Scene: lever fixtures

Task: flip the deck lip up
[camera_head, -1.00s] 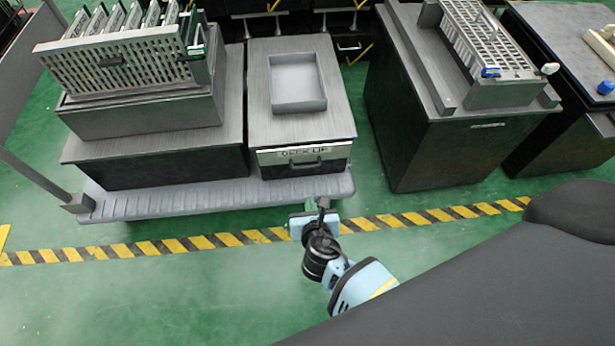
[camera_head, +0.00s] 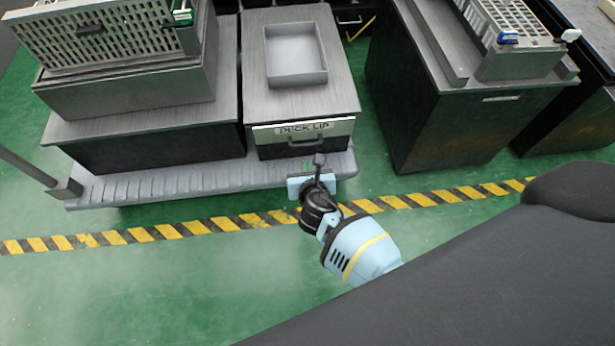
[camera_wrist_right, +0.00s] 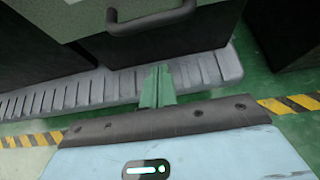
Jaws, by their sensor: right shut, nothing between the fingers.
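A panel labelled "DECK LIP" (camera_head: 303,130) is on the front of the middle grey cabinet. A dark bar handle (camera_head: 306,142) is on it, and the handle also shows at the top of the right wrist view (camera_wrist_right: 152,20). The panel hangs down against the cabinet front. My right gripper (camera_head: 319,160) is shut and empty, just below and slightly right of the handle in the head view. In the right wrist view its closed fingers (camera_wrist_right: 157,82) point toward the handle, with a visible gap between them. My left gripper is not in view.
A grey ribbed ledge (camera_head: 130,190) runs low along the cabinets. A shallow grey tray (camera_head: 296,80) sits on the middle cabinet. A slotted rack (camera_head: 95,40) stands at left. A dark cabinet (camera_head: 450,120) stands at right. Green floor with a striped line is clear in front.

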